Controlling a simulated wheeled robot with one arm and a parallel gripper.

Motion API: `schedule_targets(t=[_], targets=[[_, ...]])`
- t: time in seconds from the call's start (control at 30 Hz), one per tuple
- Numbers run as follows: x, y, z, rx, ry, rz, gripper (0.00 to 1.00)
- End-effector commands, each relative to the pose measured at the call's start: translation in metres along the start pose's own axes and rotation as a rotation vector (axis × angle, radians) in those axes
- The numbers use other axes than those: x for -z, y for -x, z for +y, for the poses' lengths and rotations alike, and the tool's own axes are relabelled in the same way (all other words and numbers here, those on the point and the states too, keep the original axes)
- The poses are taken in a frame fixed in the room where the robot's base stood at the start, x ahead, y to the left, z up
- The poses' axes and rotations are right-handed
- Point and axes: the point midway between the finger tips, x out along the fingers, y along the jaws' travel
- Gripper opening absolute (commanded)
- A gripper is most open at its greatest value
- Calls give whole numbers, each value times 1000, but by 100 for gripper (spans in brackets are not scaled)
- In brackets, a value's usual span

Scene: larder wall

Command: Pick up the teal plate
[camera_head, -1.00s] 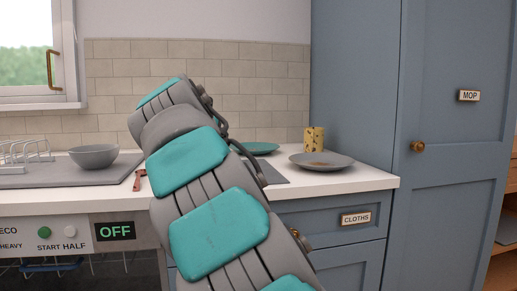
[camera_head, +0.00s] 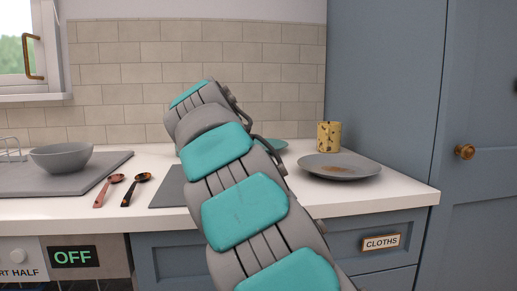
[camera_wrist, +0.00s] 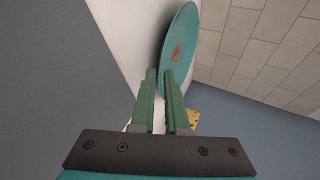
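The teal plate (camera_wrist: 182,40) shows in the wrist view, steeply foreshortened, with a small reddish-brown mark on its face. Its near rim meets the fingertips of my gripper (camera_wrist: 160,75). The green fingers are close together with a narrow gap, and the rim appears to sit between them. A dark shadow lies along the plate's left side. In the head view only part of the teal plate (camera_head: 275,144) shows behind my arm, and my gripper is hidden there. Whether the plate touches the counter is hard to tell.
A grey plate (camera_head: 338,167) with a brown stain and a yellow spotted cup (camera_head: 328,136) stand right of my arm. A grey bowl (camera_head: 61,158), two spoons (camera_head: 122,190) and a grey mat (camera_head: 168,190) are left. A tall blue cupboard (camera_head: 384,90) bounds the counter (camera_head: 400,194) on the right.

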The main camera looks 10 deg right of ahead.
Motion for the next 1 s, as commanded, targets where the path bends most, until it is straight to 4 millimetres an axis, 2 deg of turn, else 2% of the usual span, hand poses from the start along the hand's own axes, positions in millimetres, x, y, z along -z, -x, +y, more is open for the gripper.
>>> schedule_targets(t=[0.2, 0.3, 0.47, 0.6, 1.0], targets=[[1, -32, -1, -3, -1, 3, 12], [0, -38, -1, -2, 0, 2, 12], [0, -38, -1, -1, 0, 1, 12], [0, -38, -1, -1, 0, 2, 0], [0, -38, 0, -1, 0, 2, 0]])
